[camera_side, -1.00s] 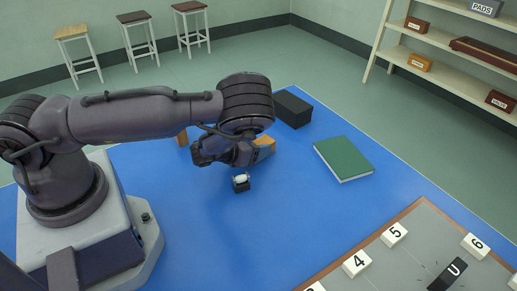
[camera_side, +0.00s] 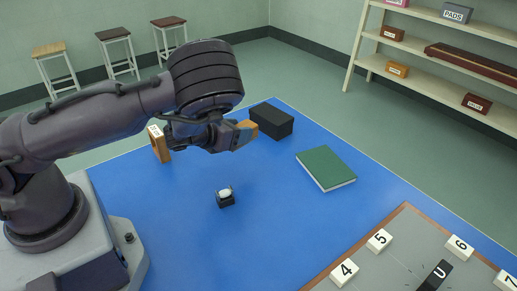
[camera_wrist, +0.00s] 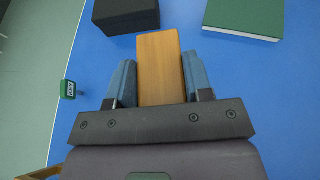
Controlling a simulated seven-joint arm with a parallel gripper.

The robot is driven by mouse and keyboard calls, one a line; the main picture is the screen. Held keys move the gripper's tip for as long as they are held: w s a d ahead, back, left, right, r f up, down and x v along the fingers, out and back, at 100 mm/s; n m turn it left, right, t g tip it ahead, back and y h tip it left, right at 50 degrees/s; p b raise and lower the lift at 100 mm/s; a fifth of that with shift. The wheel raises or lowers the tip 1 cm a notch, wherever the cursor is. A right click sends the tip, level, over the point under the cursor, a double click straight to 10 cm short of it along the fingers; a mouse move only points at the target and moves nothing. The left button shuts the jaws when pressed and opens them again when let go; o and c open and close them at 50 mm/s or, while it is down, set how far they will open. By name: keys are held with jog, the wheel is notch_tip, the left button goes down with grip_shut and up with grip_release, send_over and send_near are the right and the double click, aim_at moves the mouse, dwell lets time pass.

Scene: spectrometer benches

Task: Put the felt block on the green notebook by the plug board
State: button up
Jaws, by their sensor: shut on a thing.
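My gripper (camera_side: 226,138) is shut on a tan, wood-coloured block, apparently the felt block (camera_side: 243,135), and holds it above the blue table. In the wrist view the felt block (camera_wrist: 161,68) lies between the two blue-grey fingers of my gripper (camera_wrist: 157,85). No felt face can be made out. The green notebook (camera_side: 326,167) lies flat and closed on the table, right of my gripper, with its top bare. It also shows at the upper right of the wrist view (camera_wrist: 243,15). The plug board (camera_side: 385,240) is at the lower right, in front of the notebook.
A black box (camera_side: 272,121) stands on the table behind my gripper, left of the notebook. A brown block with a white label (camera_side: 160,145) stands to the left. A small black holder with a white piece (camera_side: 225,197) stands in front. Blue table between holder and notebook is clear.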

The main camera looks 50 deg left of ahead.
jog(key=shift+w+r, duration=0.15)
jog(key=shift+r, duration=0.5)
jog(key=w+d+r+m+h, duration=0.3)
jog(key=w+d+r+h, duration=0.1)
jog(key=d, duration=0.4)
jog(key=m+h, duration=0.3)
send_over(323, 165)
jog(key=shift+g, duration=0.3)
jog(key=f, duration=0.5)
jog(key=s+f, duration=0.1)
jog(key=f, duration=0.2)
jog(key=shift+f, duration=0.3)
jog(key=shift+w+f, duration=0.4)
jog(key=shift+f, duration=0.1)
jog(key=shift+w+f, duration=0.1)
jog(key=shift+f, duration=1.4)
jog(key=shift+f, duration=0.1)
